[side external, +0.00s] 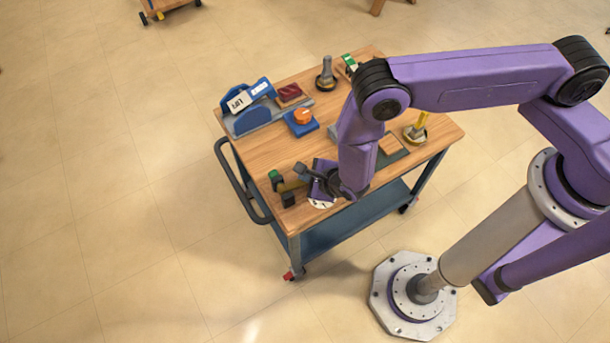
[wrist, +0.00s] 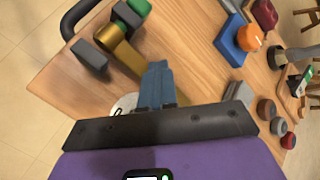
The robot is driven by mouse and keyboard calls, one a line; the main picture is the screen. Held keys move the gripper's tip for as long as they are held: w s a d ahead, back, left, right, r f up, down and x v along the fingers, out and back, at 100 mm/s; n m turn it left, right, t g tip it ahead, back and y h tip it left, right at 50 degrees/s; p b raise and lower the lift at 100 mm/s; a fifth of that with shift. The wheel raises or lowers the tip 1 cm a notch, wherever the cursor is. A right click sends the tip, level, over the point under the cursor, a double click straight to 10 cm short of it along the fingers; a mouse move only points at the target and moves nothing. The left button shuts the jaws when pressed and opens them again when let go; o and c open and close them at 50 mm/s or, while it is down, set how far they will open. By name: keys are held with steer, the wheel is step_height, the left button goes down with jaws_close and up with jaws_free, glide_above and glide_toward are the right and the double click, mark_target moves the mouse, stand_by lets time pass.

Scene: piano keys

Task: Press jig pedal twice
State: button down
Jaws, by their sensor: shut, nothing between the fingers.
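A blue stand (side external: 250,118) at the cart's back left carries two tilted plates side by side, a white plate (side external: 238,103) with dark lettering and a blue plate (side external: 259,87) with a light label. The lettering is too small to read, so I cannot tell which is the jig pedal. My gripper (side external: 303,170) is near the cart's front left corner, well apart from that stand. In the wrist view my gripper (wrist: 157,68) has its blue-grey fingers together and empty, beside a brass bar (wrist: 125,55). The stand is out of the wrist view.
Near the fingers are a green block (side external: 275,175), a dark block (side external: 288,200) and a white disc (wrist: 122,105). An orange button (side external: 303,116) on a blue base, a dark red block (side external: 289,92) and a grey knobbed post (side external: 326,75) stand farther back. Bare wood (side external: 260,150) lies between.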

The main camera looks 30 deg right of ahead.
steer(key=shift+r, duration=1.2)
steer(key=shift+r, duration=2.55)
